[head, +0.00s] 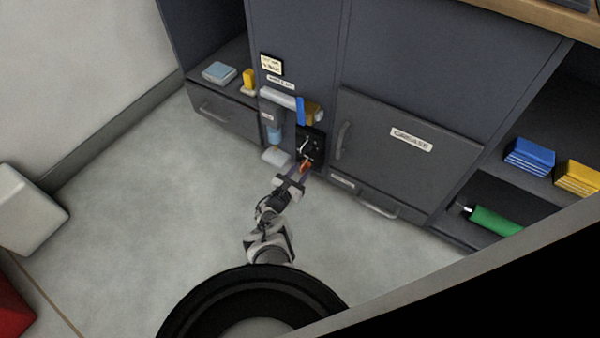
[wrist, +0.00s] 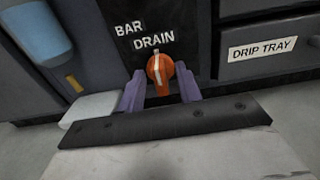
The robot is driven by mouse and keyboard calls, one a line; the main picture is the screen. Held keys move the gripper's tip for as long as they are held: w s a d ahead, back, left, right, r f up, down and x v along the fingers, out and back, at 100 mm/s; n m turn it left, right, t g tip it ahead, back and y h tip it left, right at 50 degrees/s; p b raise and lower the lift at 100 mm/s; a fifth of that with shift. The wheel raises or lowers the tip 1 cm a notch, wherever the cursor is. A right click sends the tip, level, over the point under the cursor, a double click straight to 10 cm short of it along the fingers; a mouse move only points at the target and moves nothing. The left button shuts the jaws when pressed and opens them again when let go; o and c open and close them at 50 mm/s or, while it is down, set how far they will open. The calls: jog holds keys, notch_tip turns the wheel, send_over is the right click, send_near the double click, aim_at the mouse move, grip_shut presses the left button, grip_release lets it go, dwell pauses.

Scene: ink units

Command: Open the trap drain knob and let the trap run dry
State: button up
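An orange knob (wrist: 158,72) with a white line stands on a black panel (wrist: 165,22) lettered "BAR DRAIN". The line is close to upright, tilted slightly. The knob also shows small and orange in the head view (head: 306,167). My gripper (wrist: 161,90) is open, one purple finger on each side of the knob. Whether the fingers touch it is hard to tell. A blue bowl (wrist: 36,30) hangs left of the panel, also in the head view (head: 274,135). I cannot read a trap drain label.
A pale tray (wrist: 92,108) lies on the floor below the bowl. A "DRIP TRAY" drawer (wrist: 262,50) is right of the panel. A "GREASE" door (head: 400,165) is further right. Shelves hold blue and yellow stacks (head: 530,157) and a green cylinder (head: 495,221). Open floor lies left.

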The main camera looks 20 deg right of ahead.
grip_shut()
jog(key=shift+m, duration=0.4)
jog(key=m, duration=1.1)
jog(key=shift+s+d+f, duration=0.1)
jog(key=shift+s, duration=0.05)
dwell(0.5)
